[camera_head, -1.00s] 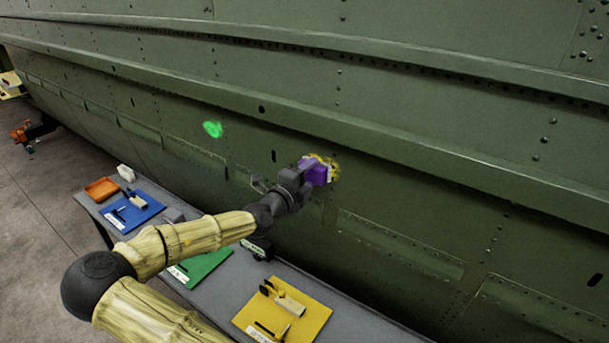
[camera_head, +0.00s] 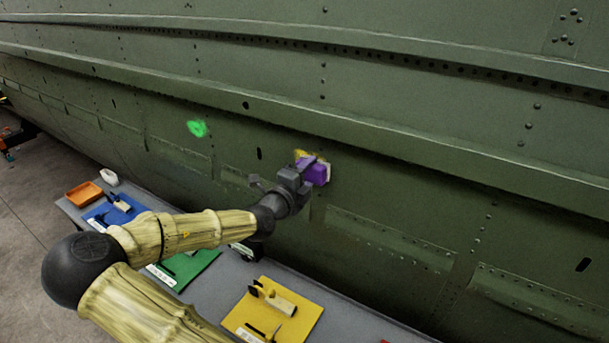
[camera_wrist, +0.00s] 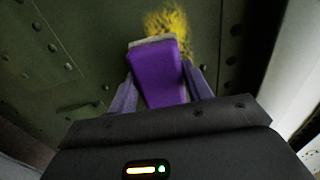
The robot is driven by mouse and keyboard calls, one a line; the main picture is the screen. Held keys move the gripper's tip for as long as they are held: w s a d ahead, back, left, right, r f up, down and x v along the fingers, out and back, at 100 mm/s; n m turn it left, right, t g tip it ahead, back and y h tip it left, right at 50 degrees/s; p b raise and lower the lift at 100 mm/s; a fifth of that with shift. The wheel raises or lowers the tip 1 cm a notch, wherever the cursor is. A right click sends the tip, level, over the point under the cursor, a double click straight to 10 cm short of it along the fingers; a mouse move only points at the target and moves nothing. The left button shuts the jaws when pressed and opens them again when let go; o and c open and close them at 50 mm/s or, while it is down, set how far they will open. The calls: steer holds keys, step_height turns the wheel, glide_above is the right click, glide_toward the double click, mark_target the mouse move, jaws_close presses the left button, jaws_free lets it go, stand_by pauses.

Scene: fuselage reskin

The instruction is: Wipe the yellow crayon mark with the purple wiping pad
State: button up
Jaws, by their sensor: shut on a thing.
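My gripper (camera_head: 303,172) is shut on the purple wiping pad (camera_head: 314,173) and holds it up at the green fuselage skin (camera_head: 400,190). In the wrist view the pad (camera_wrist: 158,78) sits between the two fingers, its pale wiping face toward the skin. The yellow crayon mark (camera_head: 305,155) shows above and to the left of the pad in the head view. In the wrist view the yellow mark (camera_wrist: 172,28) spreads just beyond the pad's pale edge. The pad hides part of the mark's area. I cannot tell whether the pad touches the skin.
A green mark (camera_head: 197,128) is on the skin further left. Below, a grey table (camera_head: 215,292) carries a yellow board (camera_head: 300,312), a green board (camera_head: 197,264), a blue board (camera_head: 100,212) and an orange tray (camera_head: 84,194). Raised seams and rivets run along the skin.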

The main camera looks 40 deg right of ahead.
mark_target(320, 178)
steer(key=shift+s+d+b, duration=0.25)
steer(key=shift+s+b, duration=0.3)
steer(key=shift+s, duration=0.15)
steer(key=shift+s+d+b, duration=0.2)
steer(key=shift+s+b, duration=0.05)
steer(key=shift+s, duration=0.3)
steer(key=shift+s+d+b, duration=0.15)
steer(key=shift+s+b, duration=0.1)
steer(key=shift+s, duration=0.25)
steer(key=shift+w+b, duration=0.1)
steer(key=shift+b, duration=0.2)
steer(key=shift+r, duration=0.1)
steer(key=shift+w, duration=0.1)
steer(key=shift+w+a, duration=0.1)
steer(key=shift+w, duration=0.05)
steer(key=shift+w+a, duration=0.25)
steer(key=shift+w, duration=0.5)
steer(key=shift+w+a, duration=0.25)
steer(key=shift+w, duration=0.45)
